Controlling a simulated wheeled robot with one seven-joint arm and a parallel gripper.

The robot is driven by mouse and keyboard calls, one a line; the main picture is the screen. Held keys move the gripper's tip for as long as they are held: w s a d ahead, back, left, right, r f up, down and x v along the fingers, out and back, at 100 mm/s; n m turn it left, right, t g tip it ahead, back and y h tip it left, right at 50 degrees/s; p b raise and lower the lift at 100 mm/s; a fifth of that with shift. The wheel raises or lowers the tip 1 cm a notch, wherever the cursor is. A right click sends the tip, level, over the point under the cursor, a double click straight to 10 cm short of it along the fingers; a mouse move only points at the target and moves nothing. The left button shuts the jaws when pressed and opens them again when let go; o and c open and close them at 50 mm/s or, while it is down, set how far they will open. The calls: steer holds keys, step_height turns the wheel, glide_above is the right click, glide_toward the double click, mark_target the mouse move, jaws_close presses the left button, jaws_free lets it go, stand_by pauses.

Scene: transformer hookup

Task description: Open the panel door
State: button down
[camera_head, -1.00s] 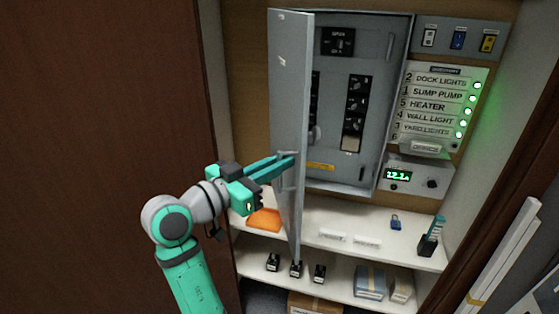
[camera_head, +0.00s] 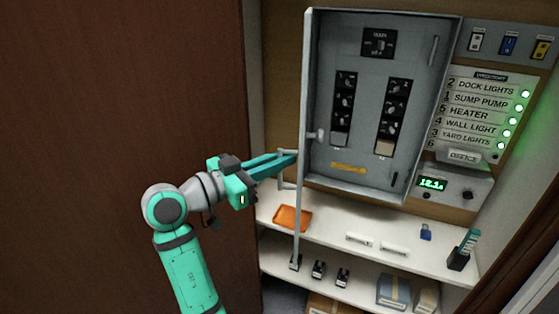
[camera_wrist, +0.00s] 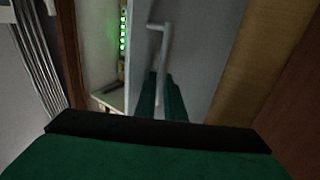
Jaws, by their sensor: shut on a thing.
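The grey panel door (camera_head: 305,110) stands swung out from the breaker box (camera_head: 365,130), seen nearly edge-on in the head view. The box's inside shows, with two columns of black breakers and a main switch on top. My gripper (camera_head: 295,158) is shut on the door handle (camera_head: 286,168), on the door's left face. In the wrist view the green fingers (camera_wrist: 160,95) lie against the grey door (camera_wrist: 200,60), below the bent top of the handle (camera_wrist: 165,35). The exact grip point on the handle is partly hidden by the fingers.
Below the box, a white shelf (camera_head: 335,232) bears an orange tray (camera_head: 292,218), white labels and a blue padlock (camera_head: 425,232). Small black parts and boxes stand on the lower shelf. A brown wall (camera_head: 100,130) fills the left. A labelled directory (camera_head: 480,115) hangs at right.

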steer(key=c, duration=2.1)
jaws_free()
steer(key=shift+w, duration=0.1)
steer(key=v, duration=1)
steer(key=shift+s+a+f, duration=0.1)
steer(key=shift+s+a, duration=0.2)
steer(key=shift+f, duration=0.1)
